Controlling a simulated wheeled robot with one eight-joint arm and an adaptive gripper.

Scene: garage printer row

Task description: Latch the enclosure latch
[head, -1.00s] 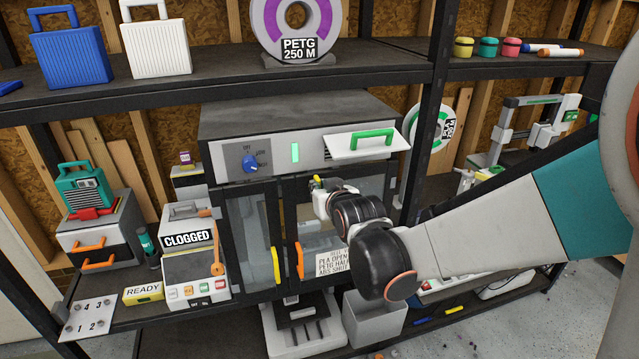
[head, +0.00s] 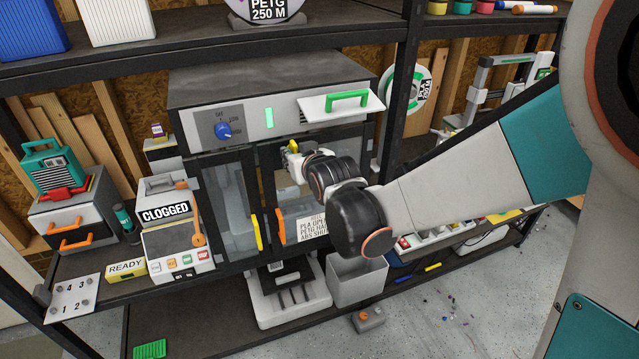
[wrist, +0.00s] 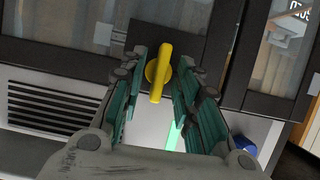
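The enclosure latch is a yellow lever (wrist: 158,75) on a dark plate on the door frame in the wrist view. In the head view only a small yellow part of it (head: 293,146) shows beside my gripper (head: 295,157). In the wrist view my gripper (wrist: 166,62) is open, with its teal-padded fingers on either side of the lever. I see gaps between the lever and both fingers. The grey enclosure (head: 270,77) has two glazed doors, one with a yellow handle (head: 257,232) and one with an orange handle (head: 281,226). Both look shut.
A blue knob (head: 223,130) and a shelf-like flap with a green handle (head: 348,98) are on the enclosure's upper front. A grey bin (head: 357,280) stands below the doors. The CLOGGED machine (head: 178,235) stands to the left. A dark shelf post (head: 398,110) is at the right.

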